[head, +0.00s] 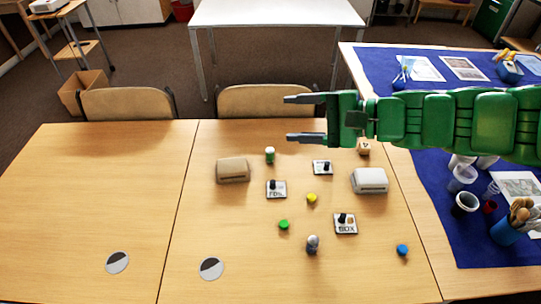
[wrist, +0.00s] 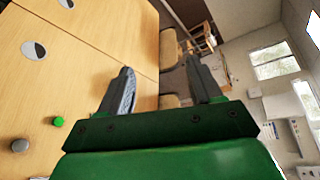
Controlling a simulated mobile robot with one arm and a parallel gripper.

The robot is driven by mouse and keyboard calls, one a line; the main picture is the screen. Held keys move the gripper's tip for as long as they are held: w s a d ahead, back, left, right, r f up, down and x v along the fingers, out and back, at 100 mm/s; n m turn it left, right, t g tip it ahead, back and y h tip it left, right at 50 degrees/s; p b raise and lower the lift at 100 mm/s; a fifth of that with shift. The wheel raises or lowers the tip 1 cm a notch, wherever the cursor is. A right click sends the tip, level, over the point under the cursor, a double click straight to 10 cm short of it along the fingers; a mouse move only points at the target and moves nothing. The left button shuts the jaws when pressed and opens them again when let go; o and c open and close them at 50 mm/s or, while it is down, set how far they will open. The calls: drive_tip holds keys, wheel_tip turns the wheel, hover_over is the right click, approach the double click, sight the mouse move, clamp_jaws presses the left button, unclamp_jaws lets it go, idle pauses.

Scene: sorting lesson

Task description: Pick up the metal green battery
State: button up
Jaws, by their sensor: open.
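My gripper (head: 287,118) is open and empty, pointing left above the table's far edge. In the head view it appears beyond the cylinder and slightly to its right, apart from it. The wrist view shows both fingers (wrist: 158,70) spread with nothing between them; I do not make out the battery there.
On the table are a tan box-like object (head: 233,170), a white one (head: 370,180), a green disc (head: 283,224), a yellow piece (head: 312,198), a grey cylinder (head: 312,244), a blue piece (head: 402,250) and several small cards (head: 276,189). The table's left half is mostly clear.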

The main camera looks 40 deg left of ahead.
drive_tip(key=w+a+m+y, duration=0.2)
drive_tip(key=a, duration=0.3)
drive_tip(key=m+t, duration=0.8)
drive_tip(key=m, duration=0.7)
hover_over(272, 155)
drive_tip(key=s+d, duration=0.2)
drive_tip(key=d, duration=0.1)
wheel_tip(272, 155, down, 22)
drive_tip(key=f, duration=0.1)
drive_tip(key=f+m+h, duration=0.1)
drive_tip(key=f, duration=0.5)
drive_tip(key=f+m+t+h, duration=0.1)
drive_tip(key=f+m, duration=0.1)
drive_tip(key=f, duration=0.3)
drive_tip(key=w+f+m+t, duration=0.1)
drive_tip(key=f, duration=0.5)
drive_tip(key=shift+d+f+h, duration=0.3)
drive_tip(key=shift+d+h, duration=0.1)
drive_tip(key=shift+x, duration=1.55)
drive_tip(key=a, duration=0.2)
drive_tip(key=shift+w+a+f, duration=0.15)
drive_tip(key=shift+w+a, duration=0.1)
drive_tip(key=shift+a, duration=0.1)
drive_tip(key=shift+x, duration=0.95)
drive_tip(key=shift+w, duration=0.1)
